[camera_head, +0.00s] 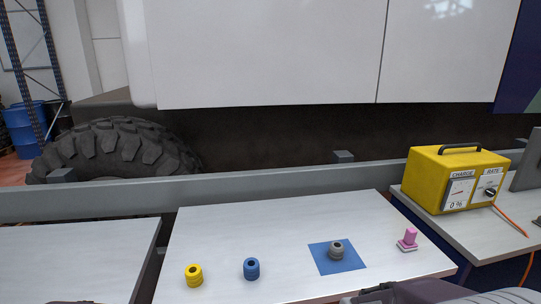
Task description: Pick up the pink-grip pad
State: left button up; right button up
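The pink-grip pad (408,239) stands upright at the right side of the middle white table (225,235). It has a pink block grip on top and a thin greyish pad below. Nothing touches it. My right arm shows along the bottom right edge, with a dark part, which seems to be my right gripper (378,294), below and left of the pad and apart from it. Its fingers cannot be made out. Only a dark sliver shows at the bottom left edge, and my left gripper cannot be seen.
On the same table are a yellow ringed piece (194,275), a blue one (251,269) and a grey one (337,250) on a blue square (325,262). A yellow charger box (455,180) stands on the right table. A grey rail (270,185) and the truck (265,50) are behind.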

aim_at(407, 245)
jog(key=z, duration=1.4)
